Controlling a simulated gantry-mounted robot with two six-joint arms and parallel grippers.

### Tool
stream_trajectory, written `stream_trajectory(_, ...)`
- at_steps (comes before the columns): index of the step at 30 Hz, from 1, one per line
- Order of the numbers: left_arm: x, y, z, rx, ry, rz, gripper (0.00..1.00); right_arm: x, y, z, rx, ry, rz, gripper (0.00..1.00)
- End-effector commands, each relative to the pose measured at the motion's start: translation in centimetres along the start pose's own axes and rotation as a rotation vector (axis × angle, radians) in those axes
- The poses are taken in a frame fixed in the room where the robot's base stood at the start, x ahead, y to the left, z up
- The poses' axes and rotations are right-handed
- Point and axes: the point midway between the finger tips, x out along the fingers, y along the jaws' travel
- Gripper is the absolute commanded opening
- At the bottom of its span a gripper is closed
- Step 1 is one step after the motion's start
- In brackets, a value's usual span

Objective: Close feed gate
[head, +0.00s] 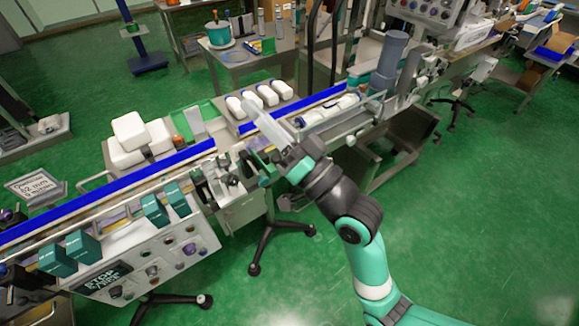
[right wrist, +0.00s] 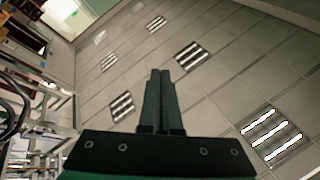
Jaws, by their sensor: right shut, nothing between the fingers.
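My right arm reaches in from the lower right of the head view. Its gripper (head: 268,160) is at the near edge of the conveyor, close to a metal mechanism (head: 228,180). The right wrist view shows its two dark fingers (right wrist: 160,75) pressed together with nothing between them. A pale, partly clear long piece (head: 266,125) stands just beyond the gripper over the belt. I cannot tell whether it is the feed gate, or whether the gripper touches it. The gate's position is not clear. My left gripper is not in view.
The conveyor with blue edge strips (head: 110,180) runs diagonally across the head view. Teal boxes (head: 83,245) stand by the control panel (head: 150,270). The right wrist view faces the ceiling lights (right wrist: 270,132).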

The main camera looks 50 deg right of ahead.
Motion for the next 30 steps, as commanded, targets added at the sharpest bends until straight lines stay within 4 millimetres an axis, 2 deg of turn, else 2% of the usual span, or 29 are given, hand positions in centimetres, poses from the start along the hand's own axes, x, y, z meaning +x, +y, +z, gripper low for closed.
stream_trajectory(1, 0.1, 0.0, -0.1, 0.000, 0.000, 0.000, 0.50, -2.5, 4.8, 3.5, 0.148, -0.056, 0.089, 0.00)
stream_trajectory(2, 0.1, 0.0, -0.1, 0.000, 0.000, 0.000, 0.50, -4.2, 7.3, 5.3, 0.249, -0.073, 0.138, 0.00)
stream_trajectory(3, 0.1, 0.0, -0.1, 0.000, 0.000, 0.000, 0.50, -6.7, 10.3, 7.4, 0.379, -0.085, 0.207, 0.00)
stream_trajectory(6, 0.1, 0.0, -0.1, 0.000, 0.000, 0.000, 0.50, -12.9, 15.9, 11.4, 0.656, -0.065, 0.366, 0.00)
stream_trajectory(9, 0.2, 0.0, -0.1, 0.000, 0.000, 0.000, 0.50, -17.5, 18.9, 13.7, 0.836, -0.018, 0.474, 0.00)
stream_trajectory(12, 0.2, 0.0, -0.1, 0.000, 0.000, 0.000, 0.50, -19.6, 20.0, 14.6, 0.915, 0.011, 0.520, 0.00)
stream_trajectory(15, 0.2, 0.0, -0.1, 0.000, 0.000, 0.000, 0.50, -19.8, 20.1, 14.7, 0.928, 0.017, 0.525, 0.00)
stream_trajectory(20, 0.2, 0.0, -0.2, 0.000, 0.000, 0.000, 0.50, -18.8, 20.5, 14.8, 0.925, 0.014, 0.522, 0.00)
stream_trajectory(30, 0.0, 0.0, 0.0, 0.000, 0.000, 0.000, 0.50, -12.8, 23.4, 16.3, 0.920, 0.012, 0.519, 0.00)
